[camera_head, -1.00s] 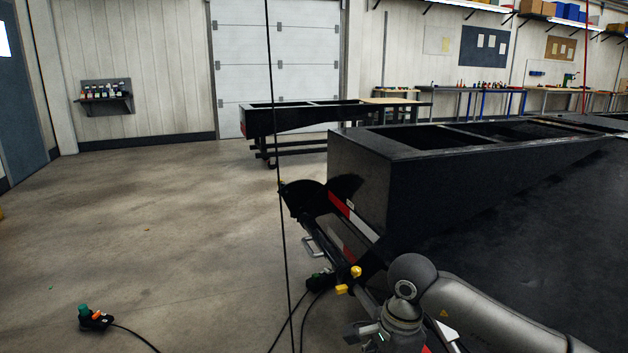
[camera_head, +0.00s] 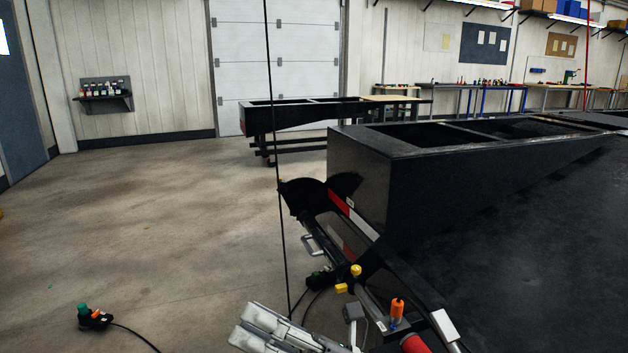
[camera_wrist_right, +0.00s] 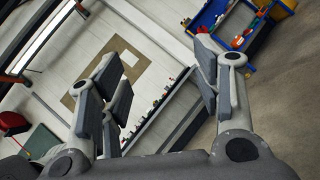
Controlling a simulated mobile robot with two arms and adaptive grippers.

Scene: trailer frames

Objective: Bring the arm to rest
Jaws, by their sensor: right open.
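My right gripper (camera_head: 246,322) is low in the head view, near the bottom edge, left of the trailer frame's front end. Its pale grey fingers point left over the floor, and nothing is seen between them. In the right wrist view the same gripper (camera_wrist_right: 158,80) has its fingers spread wide with an empty gap. Beyond the fingers, that view shows a pale wall, a bench edge and shelving, tilted. The rest of my right arm is mostly out of the head view. My left gripper is not in view.
The black trailer frame (camera_head: 360,185) fills the right side. An orange-handled item (camera_head: 397,308) and a red item (camera_head: 415,343) are close to the gripper's right. A green-topped plug (camera_head: 93,318) with a cable lies on the floor at left. Floor at left is otherwise largely clear.

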